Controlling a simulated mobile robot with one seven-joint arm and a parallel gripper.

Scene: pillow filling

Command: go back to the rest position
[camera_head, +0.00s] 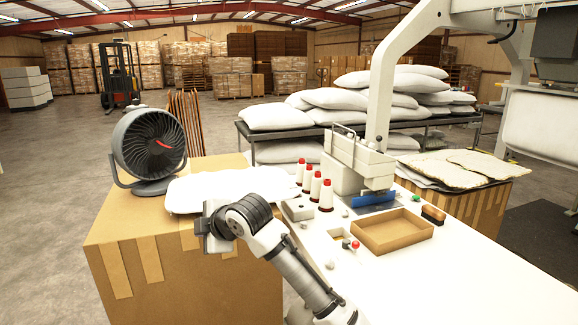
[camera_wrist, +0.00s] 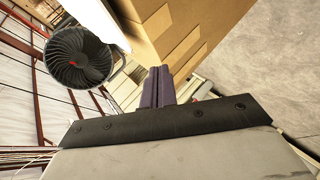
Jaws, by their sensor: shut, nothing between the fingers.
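My gripper (camera_head: 203,232) is at the left end of my arm, in front of the large cardboard box (camera_head: 133,272) and near its top front edge in the head view. In the wrist view its two dark fingers (camera_wrist: 157,86) are together and hold nothing. A white pillow (camera_head: 225,187) lies flat on top of the box behind the gripper; its front right part is partly hidden by my arm. The box also shows at the top of the wrist view (camera_wrist: 165,30).
A dark fan (camera_head: 150,146) stands on the box's back left. To the right, a white sewing table (camera_head: 450,275) bears thread cones (camera_head: 326,194), a shallow brown tray (camera_head: 392,232) and a sewing machine (camera_head: 358,160). Stacked pillows (camera_head: 275,117) lie behind. The floor at left is clear.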

